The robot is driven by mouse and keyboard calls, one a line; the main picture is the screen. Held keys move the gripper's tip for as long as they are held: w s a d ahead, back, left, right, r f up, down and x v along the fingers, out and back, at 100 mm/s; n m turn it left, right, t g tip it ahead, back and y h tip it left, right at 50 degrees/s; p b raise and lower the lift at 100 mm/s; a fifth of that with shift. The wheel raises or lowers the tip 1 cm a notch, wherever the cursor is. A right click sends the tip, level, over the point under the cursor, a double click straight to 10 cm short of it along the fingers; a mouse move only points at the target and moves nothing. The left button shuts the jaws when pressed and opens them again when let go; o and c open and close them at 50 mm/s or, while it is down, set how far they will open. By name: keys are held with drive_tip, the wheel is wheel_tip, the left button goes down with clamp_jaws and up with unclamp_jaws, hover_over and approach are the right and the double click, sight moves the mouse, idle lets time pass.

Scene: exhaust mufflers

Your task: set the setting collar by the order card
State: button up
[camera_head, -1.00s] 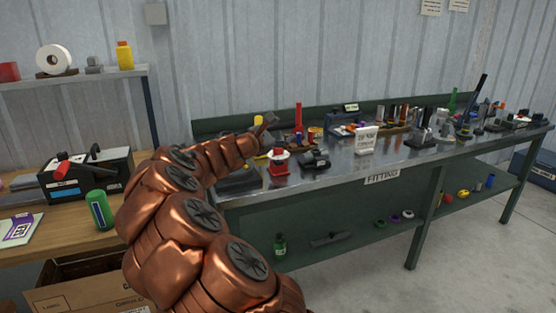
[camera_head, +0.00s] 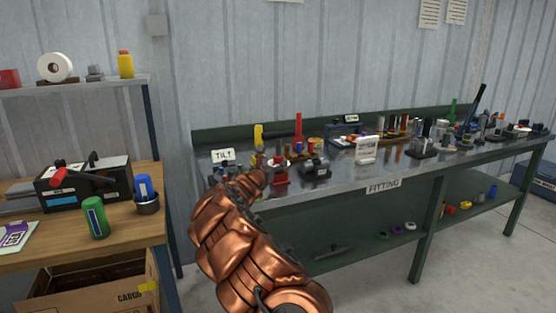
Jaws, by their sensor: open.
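My copper-coloured arm rises from the bottom of the head view. My gripper (camera_head: 260,157) is small and dark at its far end, over the left front of the fitting bench (camera_head: 340,183), and is open. I see nothing held in it. A small white card on a stand (camera_head: 367,150) stands on the bench, its print too small to read. I cannot tell if it is the order card. A red fixture (camera_head: 280,173) stands just right of the gripper, with a dark grey fixture (camera_head: 316,167) beside it. I cannot pick out the setting collar.
A "TILT" sign (camera_head: 223,155) stands at the bench's left end. Crowded tools and parts fill its back and right. A wooden table (camera_head: 60,253) at left holds a dark machine (camera_head: 85,184), a green can (camera_head: 96,217) and a blue-topped item (camera_head: 145,195).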

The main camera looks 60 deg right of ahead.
sight(276, 161)
drive_tip(key=shift+p+x, duration=0.3)
drive_tip(key=shift+x, duration=1.8)
drive_tip(key=shift+r, duration=0.1)
drive_tip(key=shift+s, duration=0.1)
drive_tip(key=c, duration=1.1)
drive_tip(key=shift+c, duration=0.3)
